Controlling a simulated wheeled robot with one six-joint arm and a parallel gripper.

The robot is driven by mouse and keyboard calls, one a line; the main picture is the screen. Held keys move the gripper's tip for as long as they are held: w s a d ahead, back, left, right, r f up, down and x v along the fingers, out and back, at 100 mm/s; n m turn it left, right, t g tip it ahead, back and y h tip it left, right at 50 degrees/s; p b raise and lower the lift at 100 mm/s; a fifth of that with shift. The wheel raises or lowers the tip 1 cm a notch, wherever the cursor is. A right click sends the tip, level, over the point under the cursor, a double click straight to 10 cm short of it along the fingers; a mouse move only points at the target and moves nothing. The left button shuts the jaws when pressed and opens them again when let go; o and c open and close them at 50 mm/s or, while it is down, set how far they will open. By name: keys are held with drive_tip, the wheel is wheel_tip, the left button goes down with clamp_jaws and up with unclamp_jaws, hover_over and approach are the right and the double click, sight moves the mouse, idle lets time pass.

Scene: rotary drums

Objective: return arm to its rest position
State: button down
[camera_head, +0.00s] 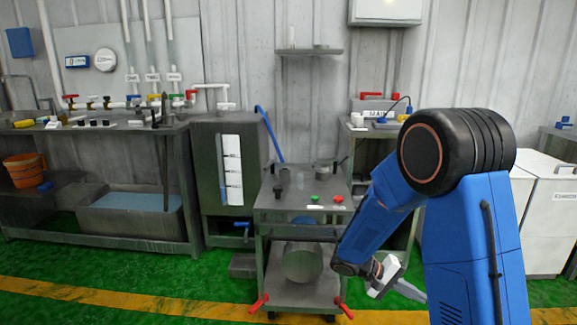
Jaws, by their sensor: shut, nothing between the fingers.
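My blue arm rises at the right of the head view, bends at a large black joint, and reaches down and left. My gripper (390,280) is at its lower end, low in front of the right side of a grey metal machine stand (300,200). The gripper is small in the picture and looks shut, with nothing seen in it. It hangs above the green floor near the yellow line.
A grey tank cabinet (225,165) and a workbench with a water basin (130,215) are at left. White cabinets (550,220) stand at right.

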drive_tip(key=s+a+r+t+y, duration=0.2)
drive_tip(key=s+a+r+y, duration=0.1)
drive_tip(key=s, duration=0.5)
drive_tip(key=s+a+r+t+y, duration=0.2)
drive_tip(key=s+r+y, duration=0.3)
drive_tip(key=s+r, duration=0.3)
drive_tip(key=s+a+r+t+y, duration=0.3)
drive_tip(key=s+r, duration=0.3)
drive_tip(key=s, duration=0.3)
drive_tip(key=shift+s+a+n+y, duration=0.3)
drive_tip(key=shift+a+y, duration=0.3)
drive_tip(key=shift+a, duration=0.2)
